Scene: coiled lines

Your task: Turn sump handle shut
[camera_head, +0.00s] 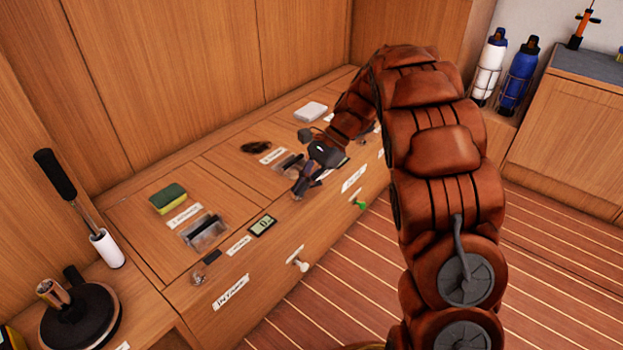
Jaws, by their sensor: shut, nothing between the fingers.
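My gripper (300,187) is dark and shut, with nothing visible between its fingers. It points down near the front edge of the wooden bench top, beyond the small display. A small green handle (358,204) is on the bench's front face, to the right of my gripper and apart from it. A pale knob (299,264) is on the same front, lower and to the left. My brown arm hides part of the bench's right end.
A green and yellow sponge (168,198), a display (263,223) and a white block (311,111) are on the bench. A black-handled lever (76,205) and a round black base (80,318) stand at left. Bottles (518,78) are at back right. Striped floor (545,235) is clear.

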